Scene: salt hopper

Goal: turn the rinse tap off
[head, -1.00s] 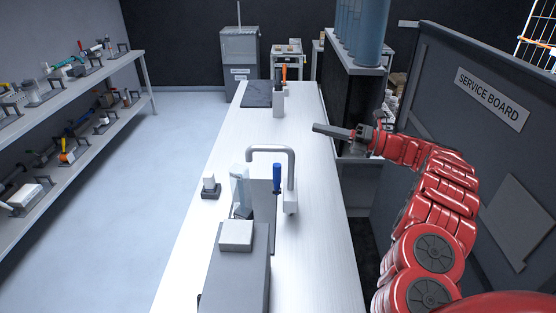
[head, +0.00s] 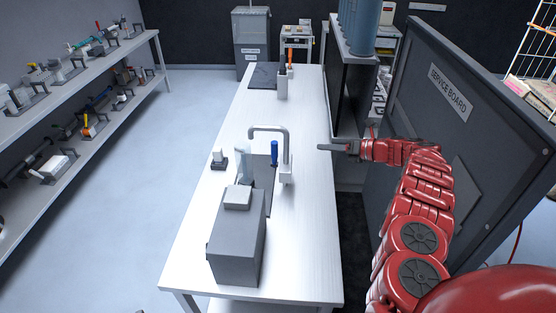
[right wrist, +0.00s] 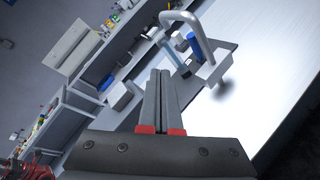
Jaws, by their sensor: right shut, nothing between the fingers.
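The rinse tap (head: 288,155) is a grey curved spout on the white bench, with an upright blue handle (head: 274,152) beside its post. In the right wrist view the tap's bent pipe (right wrist: 190,18) and the blue handle (right wrist: 193,42) show beyond the fingertips, near the top. My right gripper (head: 322,147) is shut and empty, to the right of the tap and apart from it, over the bench's right edge. Its closed fingers (right wrist: 160,74) point toward the tap in the right wrist view. My left gripper is not in view.
A grey box (head: 238,245) with a pale block on top stands in front of the tap. A clear upright piece (head: 242,160) and a small white block on a dark base (head: 218,160) stand left. The service board (head: 440,130) rises at right. The bench (head: 310,235) is bare at front right.

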